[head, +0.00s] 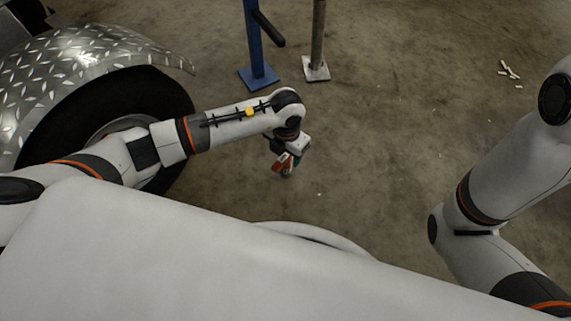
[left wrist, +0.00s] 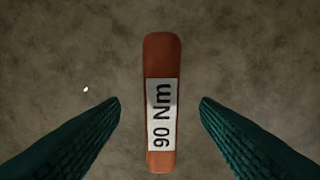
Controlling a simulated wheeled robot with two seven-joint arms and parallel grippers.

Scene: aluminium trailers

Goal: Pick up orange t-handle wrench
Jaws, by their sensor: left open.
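The orange t-handle wrench (left wrist: 161,55) shows in the left wrist view as an upright orange bar with a white "90 Nm" label. It lies between the two dark green fingers of my left gripper (left wrist: 160,102), with a gap on each side. The gripper is open and touches nothing that I can see. In the head view my left gripper (head: 287,168) points down over the floor, with a small orange-red patch of the wrench (head: 279,163) at it. The rest of the wrench is hidden or too small to make out. My right gripper is out of view.
A trailer wheel (head: 170,97) under a checker-plate fender (head: 95,50) stands at the left, close to my left arm. A blue post (head: 255,50) and a grey post (head: 317,40) stand behind. Small white pieces (head: 509,69) lie at the far right. The middle floor is clear.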

